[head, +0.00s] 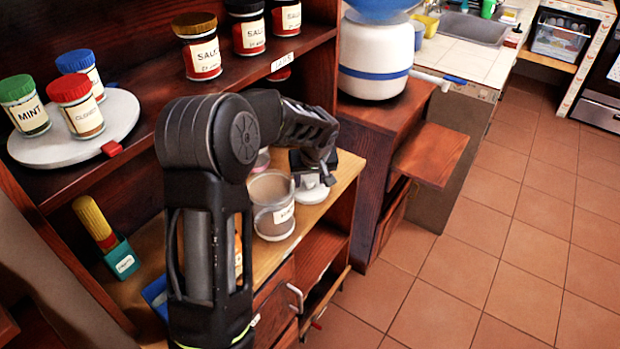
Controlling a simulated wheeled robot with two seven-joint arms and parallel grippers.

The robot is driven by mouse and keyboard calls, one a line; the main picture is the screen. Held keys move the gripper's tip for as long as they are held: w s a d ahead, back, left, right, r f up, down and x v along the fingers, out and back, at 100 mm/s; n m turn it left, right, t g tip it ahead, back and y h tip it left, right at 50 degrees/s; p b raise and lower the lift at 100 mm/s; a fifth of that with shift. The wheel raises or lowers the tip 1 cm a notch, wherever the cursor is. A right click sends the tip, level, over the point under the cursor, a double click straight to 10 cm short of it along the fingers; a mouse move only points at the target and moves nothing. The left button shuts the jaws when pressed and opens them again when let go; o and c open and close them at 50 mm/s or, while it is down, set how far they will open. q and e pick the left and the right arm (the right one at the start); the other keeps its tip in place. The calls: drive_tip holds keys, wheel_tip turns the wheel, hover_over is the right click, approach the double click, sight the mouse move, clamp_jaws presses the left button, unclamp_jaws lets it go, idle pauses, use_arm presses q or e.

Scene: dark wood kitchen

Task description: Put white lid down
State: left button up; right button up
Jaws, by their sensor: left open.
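The white lid (311,193) is a small pale disc low on the light wood counter, just right of an open glass jar (273,207) with a label. My left gripper (316,178) is right above the lid, pointing down, with its jaws open. The gripper hides part of the lid, and I cannot tell whether the fingers still touch it. My left arm crosses the middle of the view. My right gripper is not in view.
A teal holder (122,262) stands at the left. A white and blue water dispenser (375,60) stands behind. The tiled floor (500,270) at right is clear.

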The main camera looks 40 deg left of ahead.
use_arm(q)
drive_tip(key=shift+r, duration=0.25)
drive_tip(key=v, duration=1.1)
drive_tip(key=shift+r+b, duration=0.35)
drive_tip(key=shift+r, duration=0.05)
drive_tip(key=shift+s, duration=0.1)
drive_tip(key=s+d+f+m+g+h, duration=0.1)
drive_tip(key=s+d+f+m+h, duration=0.2)
drive_tip(key=d+f, duration=0.85)
drive_tip(key=s+d+f+m+h, duration=0.25)
drive_tip(key=d+f, duration=0.65)
drive_tip(key=f, duration=0.6)
drive_tip(key=s+d+f+m+h, duration=0.1)
drive_tip(key=s+d+f, duration=0.4)
drive_tip(key=s, duration=0.5)
drive_tip(key=s+d+f+m+g+h, duration=0.1)
drive_tip(key=s+d+f, duration=0.5)
drive_tip(key=s, duration=0.3)
drive_tip(key=shift+s+d+g, duration=0.3)
drive_tip(key=shift+s+d, duration=0.05)
drive_tip(key=shift+d, duration=0.1)
